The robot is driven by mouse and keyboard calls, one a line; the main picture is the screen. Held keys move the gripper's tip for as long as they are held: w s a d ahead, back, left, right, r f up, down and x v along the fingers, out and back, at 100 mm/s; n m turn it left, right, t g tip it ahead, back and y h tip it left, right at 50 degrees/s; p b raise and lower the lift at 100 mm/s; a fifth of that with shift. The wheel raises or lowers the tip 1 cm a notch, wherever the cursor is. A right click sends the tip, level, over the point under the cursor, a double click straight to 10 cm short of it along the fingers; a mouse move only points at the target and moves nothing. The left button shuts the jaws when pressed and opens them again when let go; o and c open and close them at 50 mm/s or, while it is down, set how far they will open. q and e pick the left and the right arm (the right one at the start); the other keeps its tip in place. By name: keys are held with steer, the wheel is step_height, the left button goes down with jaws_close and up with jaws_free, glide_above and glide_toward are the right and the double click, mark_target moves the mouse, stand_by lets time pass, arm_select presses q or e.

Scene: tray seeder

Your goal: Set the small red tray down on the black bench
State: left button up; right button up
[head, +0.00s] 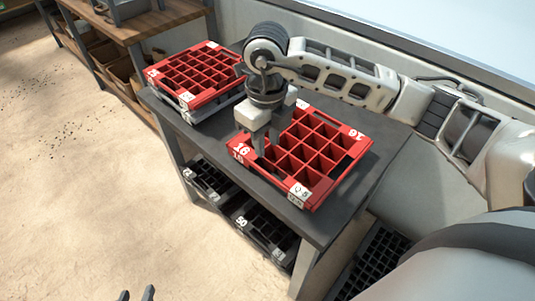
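The small red tray (318,150), marked 16 and divided into large square cells, is at the right part of the black bench (222,143). It looks level; whether its underside touches the bench or something beneath it is hard to tell. A second set of labels shows just below its rim. My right gripper (264,146) comes down from above at the tray's left side, with its fingers at the rim, and appears shut on it. The fingertips are partly hidden in the tray. Only the two fingertips of my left gripper (136,295) show at the bottom edge, apart and empty.
Another red tray (195,74) with smaller cells sits on a grey tray at the bench's far left. Black trays (262,232) lie on the shelf below, and another dark tray (376,262) is at the lower right. A wooden bench (150,22) stands behind left. The wall is close behind.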

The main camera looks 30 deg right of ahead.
steer(key=s+a+g+y, duration=0.1)
steer(key=s+a+y, duration=0.25)
steer(key=a, duration=0.25)
steer(key=s+a+n+g+y, duration=0.1)
steer(key=s+a+y, duration=0.25)
steer(key=a, duration=0.25)
steer(key=s+a+g+y, duration=0.2)
steer(key=s+a+y, duration=0.15)
steer(key=a, duration=0.35)
steer(key=w+a+r+m+t+y, duration=0.25)
steer(key=r+m+t+y, duration=0.35)
steer(key=r+m+y, duration=0.3)
steer(key=w+d+f+m+t+h, duration=0.3)
steer(key=d+f+m+t+h, duration=0.4)
steer(key=m, duration=0.5)
steer(key=w+d+f+m+t+h, duration=0.2)
steer(key=d+f+m+t+h, duration=0.25)
steer(key=m+t, duration=0.55)
steer(key=s+d+f+m+g+h, duration=0.2)
steer(key=s+f+m+g, duration=0.1)
steer(key=f, duration=0.3)
steer(key=s+d+f+m+g+h, duration=0.1)
steer(key=s+f+m+g+h, duration=0.1)
steer(key=s+f+m+g, duration=0.2)
step_height(320, 180, down, 3)
steer(key=shift+s+d+r+m+g+h, duration=0.1)
steer(key=shift+s+d+m+g+h, duration=0.4)
steer(key=shift+s, duration=0.55)
